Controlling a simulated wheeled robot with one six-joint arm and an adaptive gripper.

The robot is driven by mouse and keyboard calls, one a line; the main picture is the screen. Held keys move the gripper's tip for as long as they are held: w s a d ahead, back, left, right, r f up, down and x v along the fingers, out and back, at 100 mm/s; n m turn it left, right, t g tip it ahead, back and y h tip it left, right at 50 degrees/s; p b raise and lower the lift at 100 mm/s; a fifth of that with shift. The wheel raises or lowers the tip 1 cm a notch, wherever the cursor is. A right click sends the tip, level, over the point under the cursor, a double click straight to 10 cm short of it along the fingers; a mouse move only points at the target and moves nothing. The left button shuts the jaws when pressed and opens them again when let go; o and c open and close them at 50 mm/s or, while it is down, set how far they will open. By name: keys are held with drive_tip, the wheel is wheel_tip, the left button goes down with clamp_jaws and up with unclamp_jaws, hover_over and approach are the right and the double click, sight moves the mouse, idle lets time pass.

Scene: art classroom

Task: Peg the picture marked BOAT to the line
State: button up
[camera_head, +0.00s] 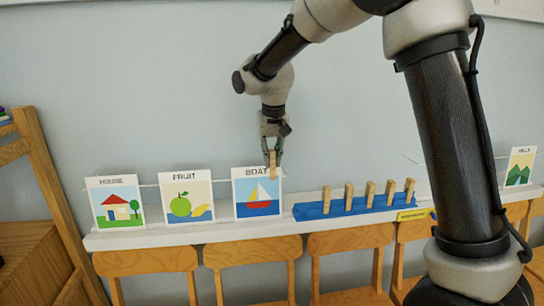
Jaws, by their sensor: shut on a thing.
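The picture marked BOAT (245,203) shows a sailboat and stands upright on the white ledge, its top edge near the thin line (308,174). My gripper (272,157) points down at the picture's top edge, right of its middle. It is shut on a wooden peg (273,167), which overlaps the picture's upper right part and covers the end of the word. I cannot tell whether the peg's jaws straddle the picture and line or are in front of them. Several more wooden pegs (349,195) stand in a blue holder (312,211) to the right.
Pictures marked HOUSE (116,203) and FRUIT (188,197) stand left of BOAT, and HILLS (520,166) is at the far right. A yellow label (413,214) is on the ledge (155,237). Wooden chairs (252,252) line the front. A wooden shelf unit (47,180) is at left.

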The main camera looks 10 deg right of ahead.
drive_tip(key=shift+s+f, duration=0.1)
drive_tip(key=shift+f, duration=0.1)
drive_tip(key=o, duration=0.9)
drive_tip(key=shift+o, duration=0.2)
drive_tip(key=shift+r, duration=0.1)
drive_tip(key=shift+o, duration=1.3)
drive_tip(key=shift+s+r, duration=0.25)
drive_tip(key=shift+r, duration=1.5)
drive_tip(key=shift+s+r, duration=0.2)
drive_tip(key=shift+r, duration=1.5)
drive_tip(key=shift+r, duration=0.15)
